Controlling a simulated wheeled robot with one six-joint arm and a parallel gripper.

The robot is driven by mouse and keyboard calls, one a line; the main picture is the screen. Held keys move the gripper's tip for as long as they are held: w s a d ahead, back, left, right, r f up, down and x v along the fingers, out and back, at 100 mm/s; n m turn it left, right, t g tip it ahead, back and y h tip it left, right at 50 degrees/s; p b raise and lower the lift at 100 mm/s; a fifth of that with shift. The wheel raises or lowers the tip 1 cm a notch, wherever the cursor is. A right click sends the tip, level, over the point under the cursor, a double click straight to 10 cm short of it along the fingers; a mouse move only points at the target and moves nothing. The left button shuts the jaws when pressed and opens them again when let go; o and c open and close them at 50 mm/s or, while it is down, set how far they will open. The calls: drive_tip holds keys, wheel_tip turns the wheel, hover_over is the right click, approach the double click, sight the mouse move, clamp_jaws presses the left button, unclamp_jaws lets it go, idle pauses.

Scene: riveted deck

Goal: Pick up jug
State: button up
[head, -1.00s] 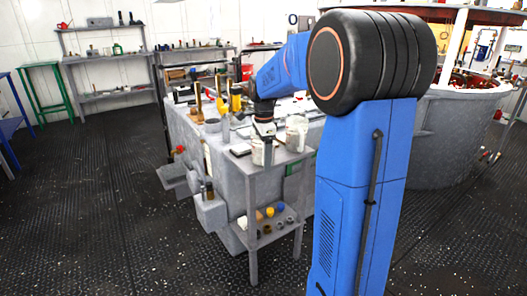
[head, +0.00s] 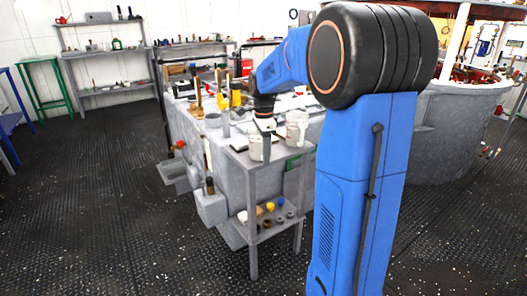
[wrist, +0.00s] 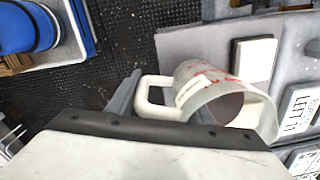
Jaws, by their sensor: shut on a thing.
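The jug is a translucent white vessel with red markings and a pale loop handle. In the wrist view the jug (wrist: 196,88) shows its open rim toward the lower right and its handle toward the left. My gripper (wrist: 165,107) is at the handle side and is shut on the jug, apparently at the handle. One grey finger shows left of the handle; the wrist housing hides most of the grip. In the head view my gripper (head: 265,127) points down over the jug (head: 257,149) at the small grey stand. I cannot tell whether its base touches the stand.
A second pale jug (head: 297,126) stands close on the right. The grey stand (head: 240,158) has small parts on its lower shelf (head: 265,228). A cluttered workbench (head: 221,150) stands behind it. Open dark floor (head: 110,215) lies to the left.

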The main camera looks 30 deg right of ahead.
drive_tip(key=shift+r, duration=0.1)
drive_tip(key=shift+r, duration=4.85)
